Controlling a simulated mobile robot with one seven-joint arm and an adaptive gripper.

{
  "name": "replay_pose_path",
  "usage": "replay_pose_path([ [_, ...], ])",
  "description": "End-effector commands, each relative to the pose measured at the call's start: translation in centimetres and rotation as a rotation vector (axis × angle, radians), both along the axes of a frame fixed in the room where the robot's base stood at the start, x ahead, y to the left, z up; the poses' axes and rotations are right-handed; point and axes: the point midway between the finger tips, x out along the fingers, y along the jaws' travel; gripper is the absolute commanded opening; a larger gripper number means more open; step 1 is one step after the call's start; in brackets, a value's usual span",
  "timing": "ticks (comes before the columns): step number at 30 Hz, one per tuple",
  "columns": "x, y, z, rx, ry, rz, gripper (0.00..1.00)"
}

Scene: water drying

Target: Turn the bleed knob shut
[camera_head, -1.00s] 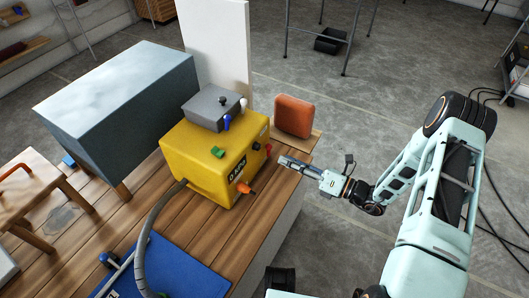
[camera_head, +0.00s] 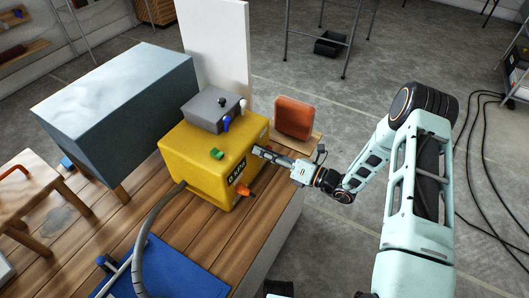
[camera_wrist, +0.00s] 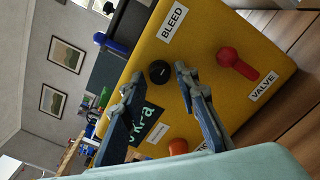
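The yellow box (camera_head: 185,158) stands on the wooden table, with a "0 kPa" display (camera_head: 238,170) on its front. In the wrist view the bleed knob (camera_wrist: 159,71) is a small round black knob beside the BLEED label (camera_wrist: 172,22). My gripper (camera_head: 259,152) is at the right part of the box's front and hides the knob in the head view. In the wrist view my gripper (camera_wrist: 155,84) is open, with one finger on each side of the knob as seen from the camera. I cannot tell whether the fingertips touch it.
A red valve handle (camera_wrist: 236,63) sits close to the right finger. An orange fitting (camera_head: 243,192) sticks out low on the box front. A grey box (camera_head: 210,108) lies on top. An orange-red case (camera_head: 293,118) stands behind my gripper. A grey hose (camera_head: 143,240) runs left.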

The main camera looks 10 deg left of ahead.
Motion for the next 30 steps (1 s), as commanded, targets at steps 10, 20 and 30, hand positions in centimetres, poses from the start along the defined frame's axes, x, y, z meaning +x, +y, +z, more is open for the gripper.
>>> replay_pose_path([
  [10,-0.03,-0.03,-0.03,0.000,0.000,0.000,0.00],
  [20,0.00,-0.13,-0.13,-0.024,-0.068,-0.001,0.00],
  [30,0.07,-0.17,-0.21,-0.111,-0.316,-0.002,0.00],
])
